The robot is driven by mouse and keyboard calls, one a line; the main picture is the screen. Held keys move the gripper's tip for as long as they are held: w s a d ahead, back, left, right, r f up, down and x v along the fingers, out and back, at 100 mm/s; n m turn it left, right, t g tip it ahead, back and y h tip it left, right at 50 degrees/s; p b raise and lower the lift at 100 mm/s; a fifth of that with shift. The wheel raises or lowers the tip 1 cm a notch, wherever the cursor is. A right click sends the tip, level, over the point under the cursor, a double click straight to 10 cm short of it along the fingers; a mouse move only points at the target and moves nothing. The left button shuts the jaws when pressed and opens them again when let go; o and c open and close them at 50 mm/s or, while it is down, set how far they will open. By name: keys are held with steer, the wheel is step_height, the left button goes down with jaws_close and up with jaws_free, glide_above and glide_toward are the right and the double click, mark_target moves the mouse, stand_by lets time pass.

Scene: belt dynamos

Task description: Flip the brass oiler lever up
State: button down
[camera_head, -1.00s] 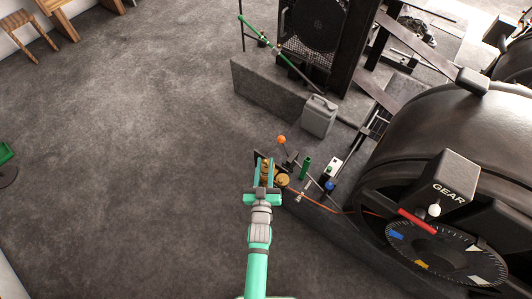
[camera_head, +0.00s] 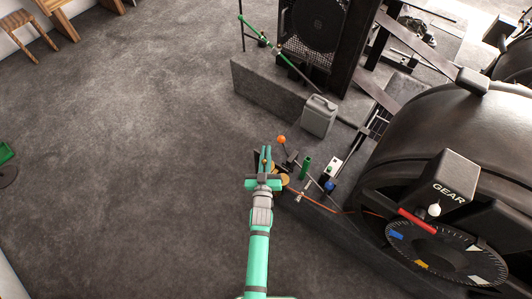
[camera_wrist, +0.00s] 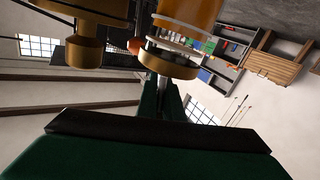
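A brass oiler (camera_wrist: 168,63) with an amber upper part hangs large at the top middle of the wrist view. A thin silver pin shows just below it, by my fingers; I cannot tell if it is the lever. A second brass part (camera_wrist: 85,52) is to its left. In the head view brass (camera_head: 284,180) shows just right of my gripper (camera_head: 265,158), which hides most of the oiler. My green fingers are together below the oiler. I cannot tell whether anything thin is between them. The lever's position is not clear.
The large dark machine (camera_head: 450,130) fills the right.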

steer(key=shift+r, duration=0.15)
steer(key=shift+w+d+f+m+g, duration=0.1)
steer(key=shift+w+f+m+g, duration=0.1)
steer(key=shift+m+g, duration=0.35)
steer(key=shift+w+d+f+m+g, duration=0.1)
steer(key=shift+w+m+g, duration=0.15)
steer(key=shift+g, duration=0.6)
steer(key=c, duration=2)
jaws_free()
steer(key=shift+o, duration=0.5)
steer(key=shift+s+f, duration=0.1)
steer(key=v, duration=1)
steer(key=shift+s+d+r, duration=0.15)
steer(key=shift+s+r, duration=0.1)
steer(key=shift+s, duration=0.1)
